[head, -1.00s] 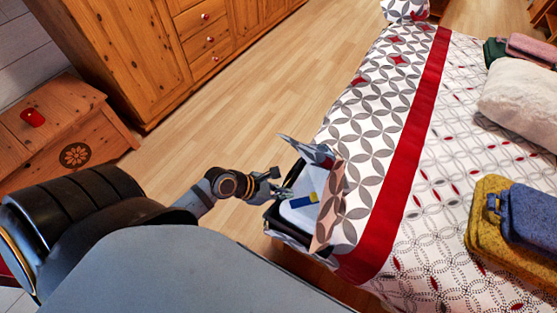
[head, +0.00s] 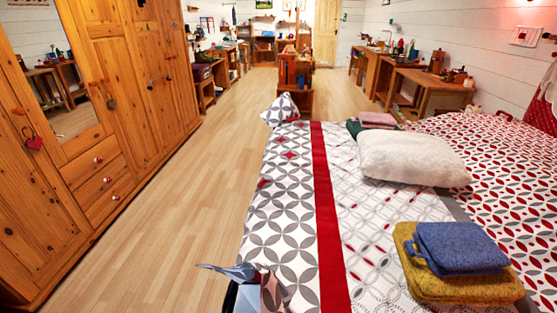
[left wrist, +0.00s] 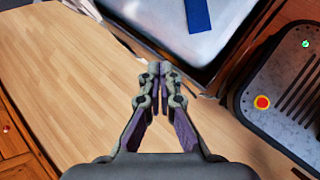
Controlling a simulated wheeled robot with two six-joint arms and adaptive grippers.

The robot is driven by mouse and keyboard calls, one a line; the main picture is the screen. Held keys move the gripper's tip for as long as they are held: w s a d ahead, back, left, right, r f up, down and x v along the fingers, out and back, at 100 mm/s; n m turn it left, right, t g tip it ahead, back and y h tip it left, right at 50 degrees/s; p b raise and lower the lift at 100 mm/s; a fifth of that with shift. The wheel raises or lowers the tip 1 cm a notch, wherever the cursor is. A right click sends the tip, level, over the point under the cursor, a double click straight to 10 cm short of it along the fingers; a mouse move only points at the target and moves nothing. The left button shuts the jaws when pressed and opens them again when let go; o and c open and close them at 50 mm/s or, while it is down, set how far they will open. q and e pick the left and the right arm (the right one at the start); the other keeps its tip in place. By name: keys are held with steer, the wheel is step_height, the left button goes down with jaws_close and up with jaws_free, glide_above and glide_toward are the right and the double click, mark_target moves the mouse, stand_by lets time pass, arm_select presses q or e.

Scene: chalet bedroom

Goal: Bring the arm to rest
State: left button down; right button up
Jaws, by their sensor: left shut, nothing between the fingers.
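My left gripper (left wrist: 158,70) shows in the left wrist view. Its fingers meet at the tips with nothing between them. It hangs over the wooden floor, near the edge of a dark-rimmed open box (left wrist: 243,55) with a pale inside and a blue strip (left wrist: 198,15). My left arm is not in the head view now. The box only just shows at the bottom of the head view (head: 230,297), mostly cut off. My right gripper is in neither view.
A bed (head: 330,230) stands on the right with a white pillow (head: 412,158) and folded blue (head: 462,248) and yellow (head: 460,288) cloths. A wooden wardrobe (head: 150,85) lines the left. Bare floor (head: 190,200) lies between them. My base shows in the left wrist view.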

arm_select(q)
steer(key=s+a+f+m+y, duration=0.25)
steer(key=a+f+m, duration=0.25)
steer(key=a+f, duration=0.6)
steer(key=s+f+m+g+y, duration=0.2)
steer(key=s+f+m, duration=0.3)
steer(key=f, duration=0.3)
steer(key=s+f+m+g+y, duration=0.1)
steer(key=s+f+m, duration=0.4)
steer(key=f, duration=0.3)
steer(key=s+d+f+m+g+p, duration=0.1)
steer(key=s+d+f+m, duration=0.2)
steer(key=s+m, duration=0.25)
steer(key=s+d+f+m+g+p, duration=0.1)
steer(key=s+d+f+m+g, duration=0.1)
steer(key=s+d+f+m, duration=0.3)
step_height(320, 180, up, 14)
steer(key=s+a+p, duration=0.2)
steer(key=p, duration=1)
steer(key=shift+s+a+n+p, duration=0.2)
steer(key=shift+s+n+p, duration=0.15)
steer(key=shift+s, duration=0.05)
